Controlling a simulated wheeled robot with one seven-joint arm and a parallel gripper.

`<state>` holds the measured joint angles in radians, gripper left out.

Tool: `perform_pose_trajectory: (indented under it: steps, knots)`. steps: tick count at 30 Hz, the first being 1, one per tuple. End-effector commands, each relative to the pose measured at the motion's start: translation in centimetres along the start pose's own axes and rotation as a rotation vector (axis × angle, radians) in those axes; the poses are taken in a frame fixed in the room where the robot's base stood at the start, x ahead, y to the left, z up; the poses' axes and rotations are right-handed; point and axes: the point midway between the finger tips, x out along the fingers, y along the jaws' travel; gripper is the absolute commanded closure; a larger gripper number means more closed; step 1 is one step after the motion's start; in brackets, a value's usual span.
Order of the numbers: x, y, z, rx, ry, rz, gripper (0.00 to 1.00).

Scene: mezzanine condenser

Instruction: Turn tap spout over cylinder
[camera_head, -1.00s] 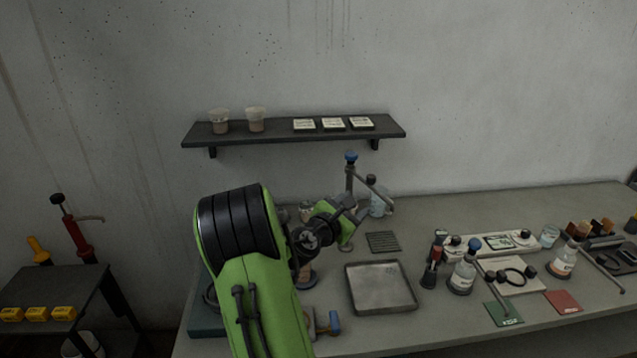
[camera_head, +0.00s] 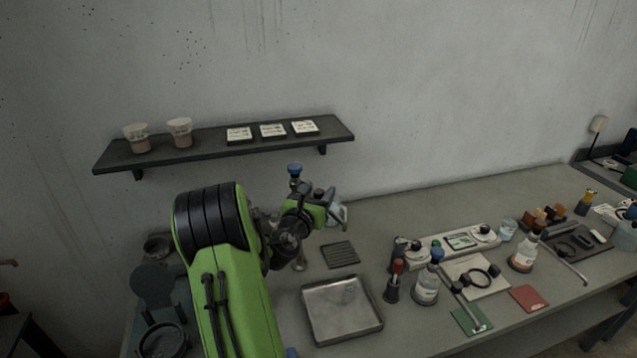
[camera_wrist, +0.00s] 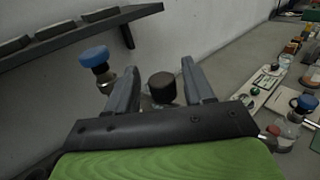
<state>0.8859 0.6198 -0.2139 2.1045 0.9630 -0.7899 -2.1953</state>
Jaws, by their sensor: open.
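The tap has a blue knob (camera_head: 295,170) on top of a metal post, and the knob also shows at the left in the wrist view (camera_wrist: 94,57). My gripper (camera_wrist: 160,84) is open beside the post, its dark fingers apart. A dark round cap (camera_wrist: 162,86), apparently the end of the tap's spout, lies between the fingers in the wrist view. I cannot tell whether either finger touches it. In the head view my gripper (camera_head: 328,203) hides most of the spout. A clear glass vessel (camera_head: 339,217) shows partly behind the gripper; I cannot tell whether it is the cylinder.
A wall shelf (camera_head: 220,147) with cups and small cards is above the tap. A metal tray (camera_head: 342,335) and a dark ribbed mat (camera_head: 340,254) lie in front. Bottles, including a blue-capped one (camera_head: 427,285), stand to the right.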

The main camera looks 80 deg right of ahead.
Motion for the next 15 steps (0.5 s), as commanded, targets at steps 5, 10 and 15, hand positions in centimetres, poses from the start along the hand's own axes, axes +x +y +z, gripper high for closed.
perform_pose_trajectory:
  steps: [5,10,15]
  knots:
    - [0.07,-0.19,0.02,0.000,0.000,0.001,0.48]
    - [0.07,-0.18,0.01,0.000,0.001,0.001,0.52]
    - [0.07,-0.18,0.00,0.000,0.001,0.001,0.78]
